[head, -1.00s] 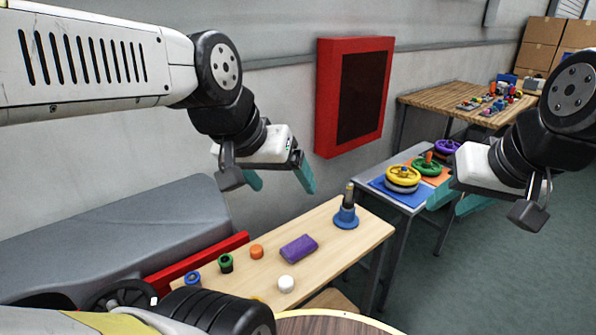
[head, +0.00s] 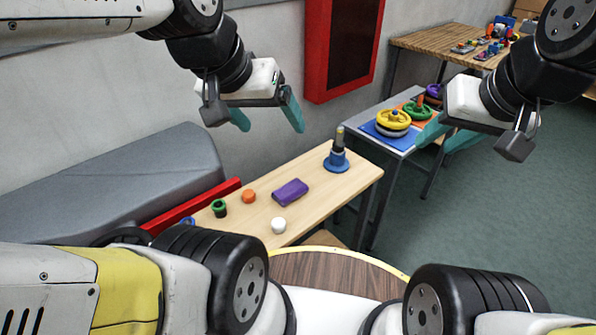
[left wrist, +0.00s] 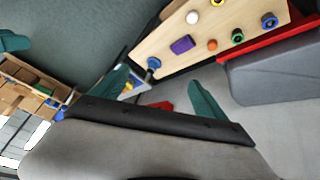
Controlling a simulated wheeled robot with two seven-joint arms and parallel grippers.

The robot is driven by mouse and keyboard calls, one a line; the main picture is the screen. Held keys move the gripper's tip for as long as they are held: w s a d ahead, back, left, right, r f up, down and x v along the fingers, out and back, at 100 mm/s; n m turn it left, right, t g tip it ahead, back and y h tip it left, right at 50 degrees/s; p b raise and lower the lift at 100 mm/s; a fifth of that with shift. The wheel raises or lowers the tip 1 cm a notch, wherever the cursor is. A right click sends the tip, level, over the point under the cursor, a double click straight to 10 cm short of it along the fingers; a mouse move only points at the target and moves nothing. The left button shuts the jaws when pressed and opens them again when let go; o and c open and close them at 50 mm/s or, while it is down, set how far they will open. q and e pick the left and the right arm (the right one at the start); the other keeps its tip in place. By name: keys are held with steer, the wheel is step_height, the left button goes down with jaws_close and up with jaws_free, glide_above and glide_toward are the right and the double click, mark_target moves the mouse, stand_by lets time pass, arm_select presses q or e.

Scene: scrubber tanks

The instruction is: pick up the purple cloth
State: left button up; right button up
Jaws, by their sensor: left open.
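The purple cloth (head: 290,192) lies folded into a small block on the light wooden table, near its middle. It also shows in the left wrist view (left wrist: 182,45). My left gripper (head: 268,118) is open and empty, above and behind the table, well apart from the cloth. Its teal fingers (left wrist: 160,98) show spread in the left wrist view. My right gripper (head: 432,138) is at the right, in front of the table with the wheels; its fingers overlap in the picture, so its opening is unclear.
On the wooden table (head: 325,190) stand a blue-based post (head: 337,158), a white cap (head: 278,225), an orange cap (head: 249,196) and a green ring piece (head: 219,208). A red cabinet (head: 343,45) hangs on the wall. A grey tank (head: 120,175) is at the left.

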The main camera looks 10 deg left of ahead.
arm_select(q)
steer(key=shift+o, duration=0.6)
steer(key=m+g+y, duration=0.2)
steer(key=m+g, duration=0.4)
glide_above(290, 189)
step_height(290, 189, down, 27)
steer(key=shift+m, duration=0.5)
step_height(290, 189, down, 12)
steer(key=shift+w+f, duration=0.1)
steer(key=c, duration=1.6)
